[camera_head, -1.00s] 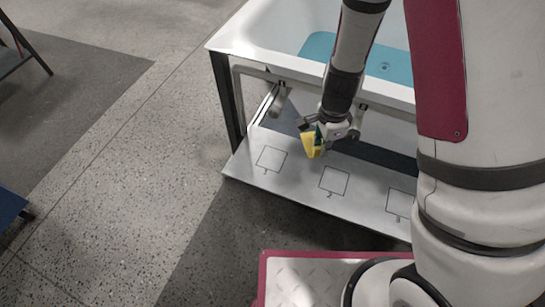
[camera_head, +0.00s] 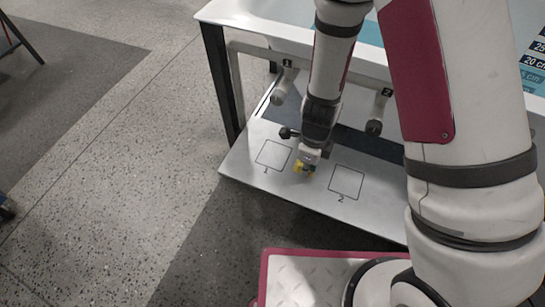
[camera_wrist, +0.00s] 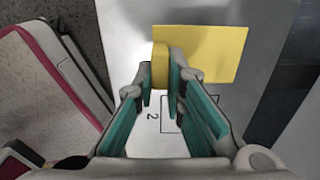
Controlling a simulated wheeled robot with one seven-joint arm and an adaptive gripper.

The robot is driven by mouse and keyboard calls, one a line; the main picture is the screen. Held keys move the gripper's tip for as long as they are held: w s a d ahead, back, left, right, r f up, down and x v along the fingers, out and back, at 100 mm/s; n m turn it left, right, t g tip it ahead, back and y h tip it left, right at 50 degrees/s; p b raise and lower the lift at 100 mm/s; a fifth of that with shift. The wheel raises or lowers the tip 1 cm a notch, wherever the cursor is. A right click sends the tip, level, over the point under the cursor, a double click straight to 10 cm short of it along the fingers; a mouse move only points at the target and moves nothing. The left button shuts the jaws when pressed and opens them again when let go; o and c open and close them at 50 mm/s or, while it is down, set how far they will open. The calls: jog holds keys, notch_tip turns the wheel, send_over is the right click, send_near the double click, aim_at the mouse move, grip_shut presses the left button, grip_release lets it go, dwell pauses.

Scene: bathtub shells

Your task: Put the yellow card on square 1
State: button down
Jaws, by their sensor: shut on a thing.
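The yellow card (camera_head: 298,167) is at my gripper (camera_head: 305,165), low over the grey panel and just right of square 1 (camera_head: 273,154). Only small parts of the card show there. In the wrist view the card (camera_wrist: 212,52) has a wide flat part and a narrower upright part. My gripper's teal-padded fingers (camera_wrist: 160,88) are shut on that upright part. Square 2 (camera_head: 346,183) lies to the right of my gripper; in the wrist view, square 2 (camera_wrist: 175,115) is partly behind the fingers. I cannot tell whether the card touches the panel.
The grey panel (camera_head: 240,165) has free room around square 1. Grey feet (camera_head: 374,127) stand behind the squares.

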jog(key=b, duration=0.2)
send_over(272, 165)
jog(key=shift+d+f, duration=0.2)
jog(key=shift+f, duration=0.35)
jog(key=shift+a+f, duration=0.25)
jog(key=shift+f+b, duration=0.95)
jog(key=shift+f, duration=0.55)
jog(key=c, duration=1.9)
grip_release()
jog(key=shift+f, duration=0.1)
jog(key=shift+o, duration=1.2)
notch_tip(272, 165, up, 12)
jog(key=p, duration=0.5)
